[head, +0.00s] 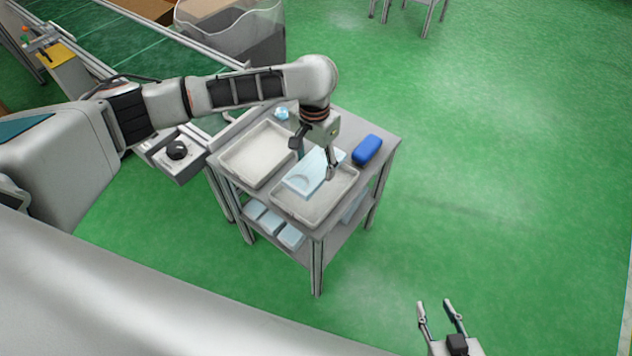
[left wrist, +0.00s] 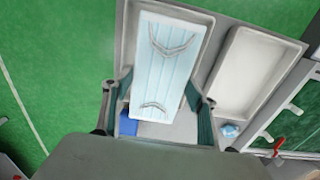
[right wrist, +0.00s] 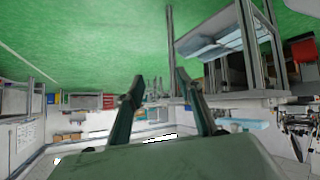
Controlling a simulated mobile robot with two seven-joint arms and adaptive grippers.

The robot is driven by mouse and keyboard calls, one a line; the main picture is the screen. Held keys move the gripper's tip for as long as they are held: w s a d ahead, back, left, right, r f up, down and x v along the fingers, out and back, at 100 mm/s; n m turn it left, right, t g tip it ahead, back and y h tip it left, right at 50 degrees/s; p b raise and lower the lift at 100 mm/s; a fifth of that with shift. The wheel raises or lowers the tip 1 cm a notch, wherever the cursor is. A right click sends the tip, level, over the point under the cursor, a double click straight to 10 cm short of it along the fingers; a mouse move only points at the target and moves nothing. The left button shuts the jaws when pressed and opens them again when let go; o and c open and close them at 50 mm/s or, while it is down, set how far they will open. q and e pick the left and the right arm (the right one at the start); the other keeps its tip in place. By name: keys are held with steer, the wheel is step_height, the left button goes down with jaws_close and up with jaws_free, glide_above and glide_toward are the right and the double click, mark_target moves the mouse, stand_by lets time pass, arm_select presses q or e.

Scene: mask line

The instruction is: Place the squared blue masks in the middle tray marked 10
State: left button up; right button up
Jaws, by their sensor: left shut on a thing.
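My left gripper (head: 313,158) is shut on a light blue rectangular mask (head: 308,172), over the front right tray (head: 309,215) on a grey cart. In the left wrist view the pleated mask (left wrist: 165,65) with its ear loops lies between the fingers (left wrist: 153,110), overlapping that tray's area. Whether it touches the tray is unclear. A second tray (head: 252,163) beside it looks empty. No number 10 is legible on either tray. My right gripper (head: 437,312) is open and empty, away from the cart over the green floor; its fingers (right wrist: 160,95) also stand apart in the right wrist view.
A blue case (head: 367,150) lies on the cart's right side. A small crumpled light blue item (head: 282,113) is at its back. Several light blue packs (head: 270,222) lie on the lower shelf. A conveyor (head: 125,60) runs at upper left. Floor to the right is clear.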

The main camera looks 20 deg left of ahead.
arm_select(q)
steer(key=shift+f, duration=1.2)
step_height(320, 180, down, 5)
steer(key=b, duration=0.2)
steer(key=shift+s+b, duration=0.1)
steer(key=shift+b, duration=0.2)
steer(key=shift+f, duration=0.4)
steer(key=shift+r, duration=0.2)
arm_select(e)
steer(key=shift+w+d+f, duration=0.45)
steer(key=shift+w+f, duration=0.05)
steer(key=shift+f, duration=0.15)
arm_select(q)
steer(key=o, duration=0.9)
steer(key=shift+f, duration=0.1)
steer(key=shift+o, duration=0.2)
